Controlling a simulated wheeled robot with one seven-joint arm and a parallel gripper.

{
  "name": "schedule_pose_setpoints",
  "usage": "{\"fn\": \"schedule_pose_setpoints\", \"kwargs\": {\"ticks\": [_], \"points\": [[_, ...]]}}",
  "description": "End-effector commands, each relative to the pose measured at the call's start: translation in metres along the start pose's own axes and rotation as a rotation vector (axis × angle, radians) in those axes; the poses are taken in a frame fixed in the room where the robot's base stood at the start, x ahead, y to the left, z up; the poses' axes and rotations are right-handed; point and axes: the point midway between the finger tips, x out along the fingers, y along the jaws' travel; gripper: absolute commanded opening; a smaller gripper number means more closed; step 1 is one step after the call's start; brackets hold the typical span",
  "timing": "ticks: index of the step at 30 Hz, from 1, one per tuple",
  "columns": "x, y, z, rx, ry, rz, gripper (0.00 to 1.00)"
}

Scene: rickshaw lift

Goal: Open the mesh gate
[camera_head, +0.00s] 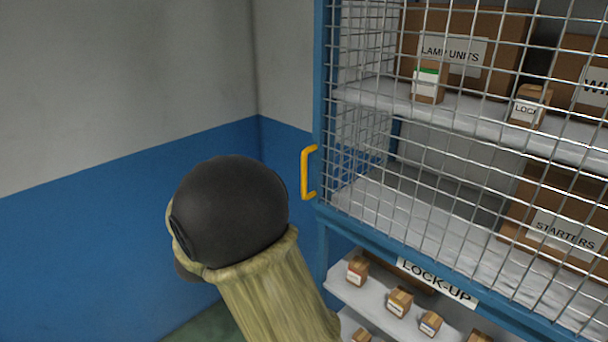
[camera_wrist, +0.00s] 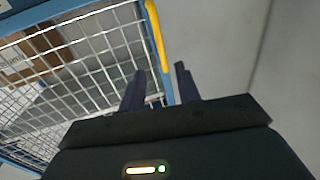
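The mesh gate (camera_head: 321,70) has a blue frame and a wire grid across the front of the lock-up cage. It appears closed, in line with the cage front. Its yellow handle (camera_head: 305,173) is an upright bar on the left edge of the frame. In the wrist view the handle (camera_wrist: 155,35) runs down from the top edge toward my gripper (camera_wrist: 161,69). My gripper is open, with its two dark fingers apart and the handle's lower end seen in the gap. I cannot tell whether the handle is between the fingers or beyond them. My gripper is hidden in the head view.
Behind the mesh, shelves (camera_head: 480,115) hold cardboard boxes, one labelled LAMP UNITS (camera_head: 490,35) and one STARTERS (camera_head: 560,215). Below the LOCK-UP sign (camera_head: 437,281), an open shelf (camera_head: 375,305) holds several small boxes. A grey and blue wall (camera_head: 90,210) stands to the left.

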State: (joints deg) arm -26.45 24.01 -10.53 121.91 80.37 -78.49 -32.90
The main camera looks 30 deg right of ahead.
Motion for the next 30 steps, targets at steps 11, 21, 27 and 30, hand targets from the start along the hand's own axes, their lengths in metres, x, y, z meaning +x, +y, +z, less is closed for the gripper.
{"fn": "schedule_pose_setpoints", "kwargs": {"ticks": [11,21,27,30], "points": [[0.068,0.001,-0.003,-0.001,0.001,0.004,0.33],[0.127,0.001,-0.003,-0.001,-0.001,0.003,0.33],[0.144,0.000,-0.001,0.000,-0.001,0.000,0.33],[0.146,0.000,0.000,0.001,-0.001,-0.001,0.33]]}}
